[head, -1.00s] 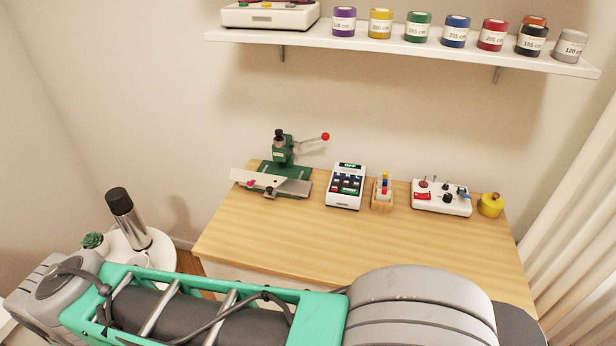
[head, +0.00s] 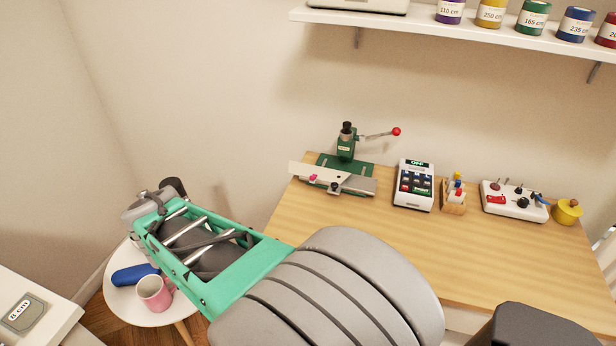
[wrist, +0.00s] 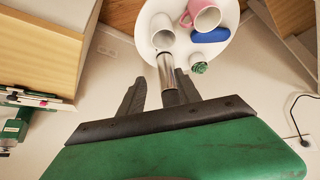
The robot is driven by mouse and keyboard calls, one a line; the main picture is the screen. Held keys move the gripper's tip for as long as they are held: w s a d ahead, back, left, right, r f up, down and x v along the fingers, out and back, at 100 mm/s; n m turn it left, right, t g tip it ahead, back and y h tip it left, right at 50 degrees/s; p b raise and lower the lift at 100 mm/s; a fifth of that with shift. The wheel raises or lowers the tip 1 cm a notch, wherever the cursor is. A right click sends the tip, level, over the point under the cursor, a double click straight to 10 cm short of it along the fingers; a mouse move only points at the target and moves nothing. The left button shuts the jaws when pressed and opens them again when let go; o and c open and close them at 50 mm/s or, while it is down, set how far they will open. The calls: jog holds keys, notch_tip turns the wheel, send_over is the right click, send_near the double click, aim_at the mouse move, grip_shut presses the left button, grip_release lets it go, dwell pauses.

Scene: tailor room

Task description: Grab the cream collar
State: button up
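I cannot make out a cream collar in either current view. A pale bar lies across the green press (head: 346,146) on the wooden desk.
The wooden desk (head: 390,240) has a clear front. A shelf (head: 440,31) hangs above.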

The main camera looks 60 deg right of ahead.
jog(key=s+d+f+m+h+b, duration=0.1)
jog(key=d+f+m+h, duration=0.1)
jog(key=d, duration=0.5)
jog(key=s+d+f+m+h+b, duration=0.1)
jog(key=d+f+m, duration=0.15)
jog(key=d, duration=0.35)
jog(key=m+g+h+b, duration=0.2)
jog(key=m+g+h, duration=0.1)
jog(key=m+h, duration=0.25)
send_near(312, 179)
jog(key=shift+d+f+h, duration=0.45)
jog(key=shift+d+f, duration=0.05)
jog(key=shift+f, duration=0.35)
jog(key=x, duration=0.7)
jog(key=shift+w+d+r+p, duration=0.15)
jog(key=shift+d+p, duration=0.1)
jog(key=shift+p, duration=0.15)
jog(key=shift+c, duration=0.2)
jog(key=shift+a, duration=0.1)
grip_shut()
